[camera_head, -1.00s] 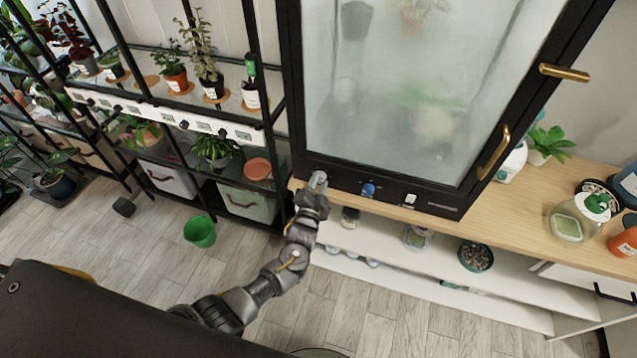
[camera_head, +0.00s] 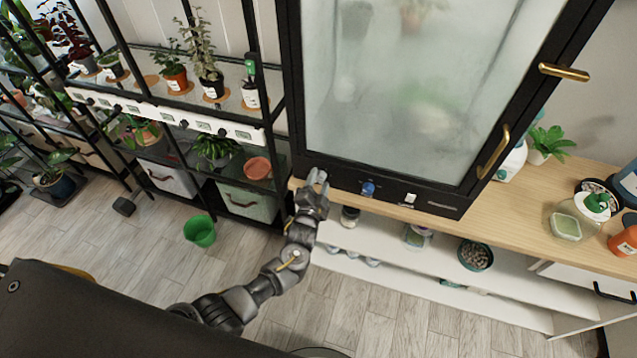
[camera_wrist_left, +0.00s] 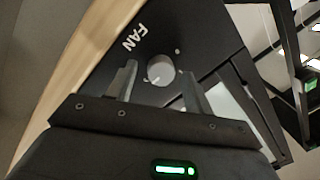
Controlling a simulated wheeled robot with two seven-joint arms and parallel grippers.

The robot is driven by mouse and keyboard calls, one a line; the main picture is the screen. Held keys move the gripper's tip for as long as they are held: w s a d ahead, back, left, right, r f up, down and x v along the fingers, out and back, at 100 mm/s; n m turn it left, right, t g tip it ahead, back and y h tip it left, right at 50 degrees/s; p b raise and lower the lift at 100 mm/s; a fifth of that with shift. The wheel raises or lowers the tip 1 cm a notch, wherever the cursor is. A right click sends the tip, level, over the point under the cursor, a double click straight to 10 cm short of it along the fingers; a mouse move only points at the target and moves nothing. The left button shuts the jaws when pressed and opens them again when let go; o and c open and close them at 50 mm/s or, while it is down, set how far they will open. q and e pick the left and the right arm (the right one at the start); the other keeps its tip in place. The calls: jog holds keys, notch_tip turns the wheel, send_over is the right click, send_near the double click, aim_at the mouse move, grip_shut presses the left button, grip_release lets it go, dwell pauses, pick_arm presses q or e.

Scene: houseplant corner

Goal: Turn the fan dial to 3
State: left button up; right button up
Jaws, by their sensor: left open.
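The fan dial (camera_wrist_left: 160,69) is a round grey knob on the black panel (camera_wrist_left: 188,30), beside the white word FAN in the left wrist view. Small white marks surround it, but I cannot read its setting. My left gripper (camera_wrist_left: 161,84) is open, with one finger on each side of the dial; I cannot tell whether either touches it. In the head view my left gripper (camera_head: 317,177) is at the left end of the cabinet's lower front panel and hides the dial. My right gripper is not in view.
A blue knob (camera_head: 367,189) and a white switch (camera_head: 410,199) sit farther right on the panel. The glass-fronted cabinet (camera_head: 400,100) stands on a wooden counter (camera_head: 490,225). Black plant shelves (camera_head: 190,100) stand close on the left. A green bucket (camera_head: 200,231) is on the floor.

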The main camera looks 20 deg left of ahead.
pick_arm(q)
jog(key=shift+s, duration=0.1)
jog(key=s+b, duration=0.1)
jog(key=s, duration=0.9)
jog(key=shift+s, duration=0.35)
jog(key=shift+d, duration=0.1)
jog(key=s+a+f+n+g, duration=0.1)
jog(key=s+f+n+g, duration=0.2)
jog(key=f, duration=0.6)
jog(key=s+a+f+g+h, duration=0.1)
jog(key=s+f+g, duration=0.1)
jog(key=s+f, duration=0.45)
jog(key=s+a+f+n+g, duration=0.1)
jog(key=s+f+n+g, duration=0.15)
jog(key=f, duration=0.75)
jog(key=s+a+f+n+g, duration=0.1)
jog(key=s+a+f+g, duration=0.2)
jog(key=s, duration=0.8)
jog(key=s+a+f+n+g, duration=0.1)
jog(key=s+a+f+g, duration=0.2)
jog(key=s+f, duration=0.4)
jog(key=s+a+f+n+g, duration=0.1)
jog(key=s+a+f+g, duration=0.2)
jog(key=s, duration=1.1)
notch_tip(320, 180, down, 2)
jog(key=shift+s+f+y, duration=0.15)
jog(key=shift+s+y, duration=0.15)
jog(key=shift+s, duration=0.1)
